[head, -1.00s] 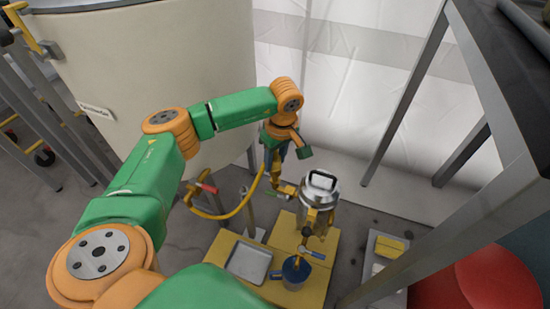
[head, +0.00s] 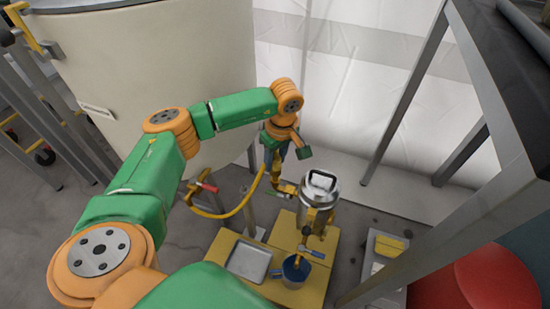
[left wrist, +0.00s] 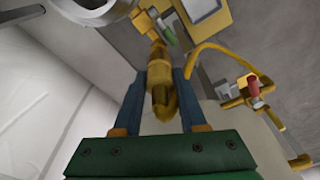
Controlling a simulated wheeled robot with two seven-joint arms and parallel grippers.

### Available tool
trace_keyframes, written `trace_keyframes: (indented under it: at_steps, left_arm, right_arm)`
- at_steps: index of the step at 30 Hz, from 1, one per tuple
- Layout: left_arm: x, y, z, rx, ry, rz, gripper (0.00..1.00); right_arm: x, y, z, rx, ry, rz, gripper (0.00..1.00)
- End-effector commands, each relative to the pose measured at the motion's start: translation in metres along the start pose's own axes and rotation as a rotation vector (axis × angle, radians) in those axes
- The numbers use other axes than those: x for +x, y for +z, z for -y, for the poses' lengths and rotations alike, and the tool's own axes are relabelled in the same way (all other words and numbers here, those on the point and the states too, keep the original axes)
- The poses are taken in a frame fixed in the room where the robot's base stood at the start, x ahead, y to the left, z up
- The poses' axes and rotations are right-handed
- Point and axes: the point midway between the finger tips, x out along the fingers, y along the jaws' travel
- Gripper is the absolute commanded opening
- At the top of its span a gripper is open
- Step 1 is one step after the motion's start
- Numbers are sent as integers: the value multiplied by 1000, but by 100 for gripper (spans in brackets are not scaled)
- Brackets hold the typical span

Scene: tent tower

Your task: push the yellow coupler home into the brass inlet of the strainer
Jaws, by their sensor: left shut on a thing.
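My left gripper (head: 275,165) points down beside the strainer. Its blue fingers (left wrist: 160,90) are shut on the yellow coupler (left wrist: 160,98), which the wrist view shows between them. In the head view the fingers mostly hide the coupler. The strainer (head: 317,196) is a shiny metal pot with a black lid handle, and its edge shows in the left wrist view (left wrist: 97,8). Its brass inlet (head: 287,190) sticks out on the left, just past the coupler's front end (left wrist: 143,22). I cannot tell how far the coupler sits in it. My right gripper is out of view.
A yellow hose (head: 243,205) curves from the red-handled valve (head: 207,186) to the coupler. The big tank (head: 150,60) is at left, a grey frame (head: 405,95) at right.

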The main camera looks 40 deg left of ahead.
Motion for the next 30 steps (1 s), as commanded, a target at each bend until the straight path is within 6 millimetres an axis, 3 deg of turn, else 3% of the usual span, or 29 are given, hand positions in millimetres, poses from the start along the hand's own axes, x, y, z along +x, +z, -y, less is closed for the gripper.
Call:
trace_keyframes:
  at_steps: [30]
  left_arm:
    - [26, 4, 0, 0, -1, 0, 0]
  right_arm:
    - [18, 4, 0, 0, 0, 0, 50]
